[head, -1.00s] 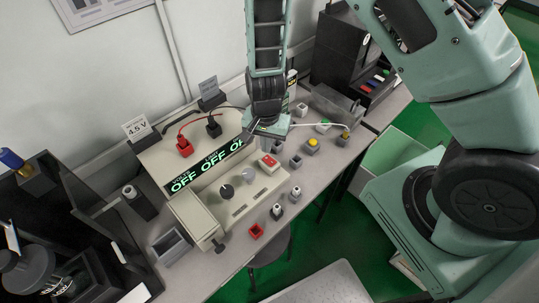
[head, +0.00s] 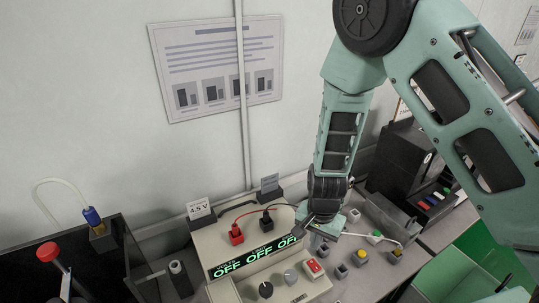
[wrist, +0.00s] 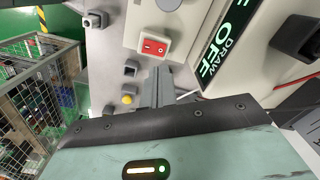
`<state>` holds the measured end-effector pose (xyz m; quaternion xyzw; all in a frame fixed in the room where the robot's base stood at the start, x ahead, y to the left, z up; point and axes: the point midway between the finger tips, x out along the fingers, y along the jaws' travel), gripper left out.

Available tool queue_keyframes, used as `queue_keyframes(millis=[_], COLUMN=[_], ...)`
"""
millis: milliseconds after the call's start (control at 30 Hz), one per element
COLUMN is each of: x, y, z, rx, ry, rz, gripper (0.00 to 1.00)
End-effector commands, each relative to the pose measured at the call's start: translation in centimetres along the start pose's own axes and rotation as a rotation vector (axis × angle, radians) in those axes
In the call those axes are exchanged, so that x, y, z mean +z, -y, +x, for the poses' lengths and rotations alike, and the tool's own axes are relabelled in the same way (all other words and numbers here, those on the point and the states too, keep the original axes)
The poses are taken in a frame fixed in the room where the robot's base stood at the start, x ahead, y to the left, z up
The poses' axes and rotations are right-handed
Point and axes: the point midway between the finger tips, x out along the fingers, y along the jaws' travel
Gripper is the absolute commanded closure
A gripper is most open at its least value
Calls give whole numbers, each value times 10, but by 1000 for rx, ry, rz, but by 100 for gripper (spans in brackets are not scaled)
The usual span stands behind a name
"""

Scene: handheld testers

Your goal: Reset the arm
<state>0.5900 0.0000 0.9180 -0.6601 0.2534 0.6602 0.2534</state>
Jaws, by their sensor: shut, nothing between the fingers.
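My gripper (head: 303,228) is at the lower end of my green arm, over the back right part of a beige bench supply. In the wrist view my gripper (wrist: 160,72) shows as two grey fingers shut together with nothing between them. The supply's display (head: 255,257) reads OFF in green several times. A red rocker switch (head: 314,267) sits on the supply's right side; it also shows in the wrist view (wrist: 154,46), just beyond the fingertips. I cannot tell how high the fingertips are above the surface.
Red (head: 236,234) and black plugs (head: 266,221) with cables stand on the supply. Small grey blocks and a yellow-topped one (head: 361,254) lie to its right. A black drawer unit (head: 402,158) stands behind them. A dark open box (head: 90,262) is at left.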

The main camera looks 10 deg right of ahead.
Motion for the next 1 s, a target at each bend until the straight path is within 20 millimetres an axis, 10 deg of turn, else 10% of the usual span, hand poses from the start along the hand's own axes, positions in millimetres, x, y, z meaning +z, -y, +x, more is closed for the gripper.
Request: queue_keyframes(millis=[167,433,700,1000], x=[17,102,169,191], y=[9,13,-39,-85], z=[-21,-120,-196,-221], rx=[-30,-134,-138,-64], ry=[30,120,82,7], rz=[-80,-550,-1088,-1394], gripper=[100,100,100,100])
